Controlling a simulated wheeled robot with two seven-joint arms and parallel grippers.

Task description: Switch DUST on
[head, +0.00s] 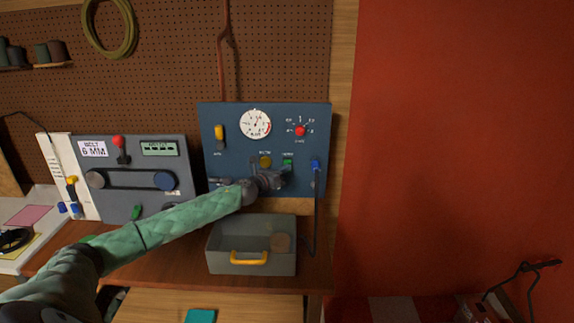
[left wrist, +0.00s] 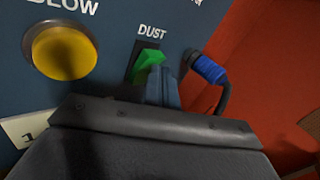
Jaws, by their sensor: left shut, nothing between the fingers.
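The DUST switch is a green rocker (head: 288,162) on the dark blue panel (head: 265,112). In the left wrist view the green rocker (left wrist: 148,62) sits in a black frame under the label DUST, its green part raised toward the camera. My left gripper (head: 284,171) is shut and empty just below the rocker. In the left wrist view the fingertips (left wrist: 165,88) overlap the rocker's lower right edge; I cannot tell whether they touch it. The gripper body hides the panel below. My right gripper is not in view.
A yellow button (left wrist: 63,52) is left of the rocker. A blue plug with a dark cable (left wrist: 208,68) is close on its right. A red knob (head: 300,131) and a gauge (head: 255,124) are above. A grey bin (head: 223,262) stands below my arm.

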